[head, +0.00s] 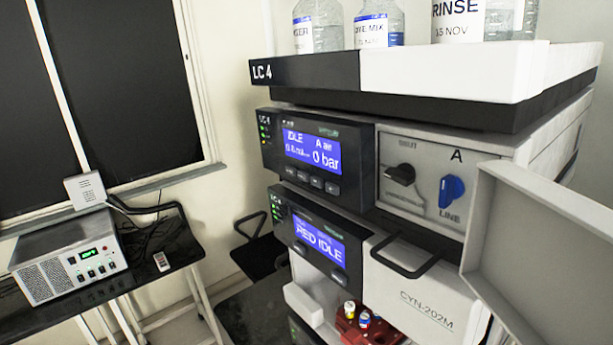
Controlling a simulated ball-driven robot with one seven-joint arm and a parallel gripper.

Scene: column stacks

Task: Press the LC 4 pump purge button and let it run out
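The LC 4 stack (430,75) stands in the centre and right. To the right, the pump's grey panel carries a black knob (401,174) and a blue knob (452,190) marked "A" and "LINE". My gripper is not in view.
Bottles (373,25) stand on the top tray. A lower module (318,238) reads "RED IDLE". A pale open door panel (545,250) juts out at right, near a black handle (403,262). A red vial rack (368,330) sits below. A bench (180,250) is at left.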

